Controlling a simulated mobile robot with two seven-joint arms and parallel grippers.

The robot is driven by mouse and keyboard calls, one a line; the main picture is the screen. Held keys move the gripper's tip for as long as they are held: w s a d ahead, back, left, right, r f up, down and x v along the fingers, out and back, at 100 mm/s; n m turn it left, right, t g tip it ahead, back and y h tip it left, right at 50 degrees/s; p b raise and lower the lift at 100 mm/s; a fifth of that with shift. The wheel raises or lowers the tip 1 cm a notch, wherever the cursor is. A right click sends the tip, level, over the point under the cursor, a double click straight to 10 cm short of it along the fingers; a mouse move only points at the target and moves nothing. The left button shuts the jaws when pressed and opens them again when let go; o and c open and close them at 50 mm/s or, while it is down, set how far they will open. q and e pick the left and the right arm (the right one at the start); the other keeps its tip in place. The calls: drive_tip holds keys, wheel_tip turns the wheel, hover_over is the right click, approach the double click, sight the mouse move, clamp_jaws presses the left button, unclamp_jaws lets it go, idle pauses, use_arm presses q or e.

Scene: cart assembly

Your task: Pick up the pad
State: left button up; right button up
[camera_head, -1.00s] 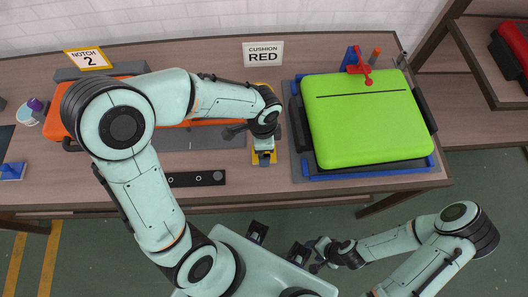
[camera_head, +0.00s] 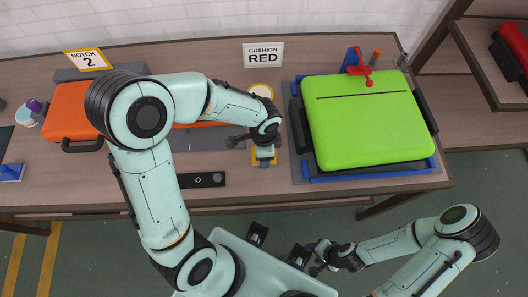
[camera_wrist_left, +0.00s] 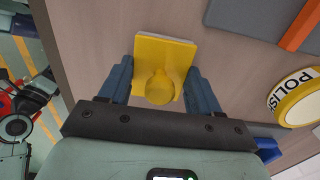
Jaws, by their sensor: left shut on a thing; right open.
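The pad (camera_wrist_left: 176,52) is a yellow square block with a pale layer along one edge and a round yellow knob. It fills the space between the blue fingers of my left gripper (camera_wrist_left: 160,92), which is shut on it. In the head view, my left gripper (camera_head: 264,157) is at the table's front middle, with yellow edges of the pad (camera_head: 255,158) beside its fingers. I cannot tell whether the pad touches the table. My right gripper (camera_head: 320,258) is open and empty in front of the table.
A round polish tin (camera_wrist_left: 300,97) is near the pad. A green cushion (camera_head: 366,120) in a blue-edged tray (camera_head: 370,175) is at the right. An orange case (camera_head: 72,115) is at the left. A black strip (camera_head: 202,180) lies near the front edge. A "CUSHION RED" sign (camera_head: 263,54) stands behind.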

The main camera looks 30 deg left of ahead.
use_arm(q)
drive_tip(key=shift+r, duration=0.1)
wheel_tip(320, 180, up, 20)
drive_tip(key=p, duration=0.3)
use_arm(e)
drive_tip(key=w+r, duration=0.2)
drive_tip(key=r, duration=0.1)
drive_tip(key=shift+r, duration=0.3)
